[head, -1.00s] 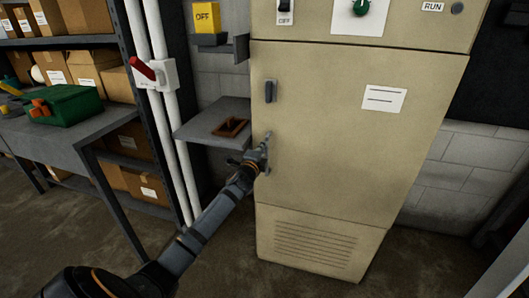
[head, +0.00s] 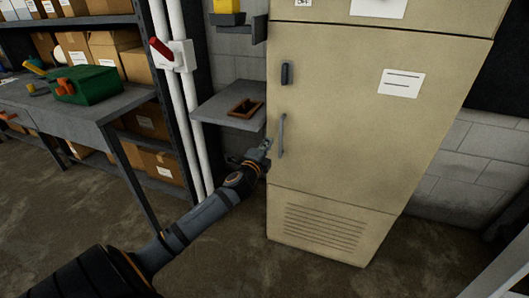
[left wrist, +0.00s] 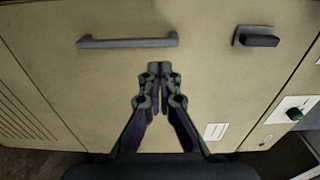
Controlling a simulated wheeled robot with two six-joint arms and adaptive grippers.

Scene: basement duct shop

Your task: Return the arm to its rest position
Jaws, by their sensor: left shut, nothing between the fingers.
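My left gripper (head: 265,146) is shut and empty in the head view, just left of the beige cabinet's handle and apart from it. In the left wrist view its fingertips (left wrist: 160,68) meet in front of the cabinet door (left wrist: 60,60). The grey bar handle (head: 281,136) is upright on the door in the head view; it also shows above the fingertips in the left wrist view (left wrist: 128,41). The door looks closed. My left arm reaches in from the lower left. My right gripper is in neither view.
A small grey shelf (head: 212,108) with a brown tray (head: 245,107) juts out left of the cabinet (head: 345,125). White pipes (head: 187,120) carry a red-lever switch (head: 162,50). A workbench (head: 98,114) holds a green box (head: 84,85). Floor in front is clear.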

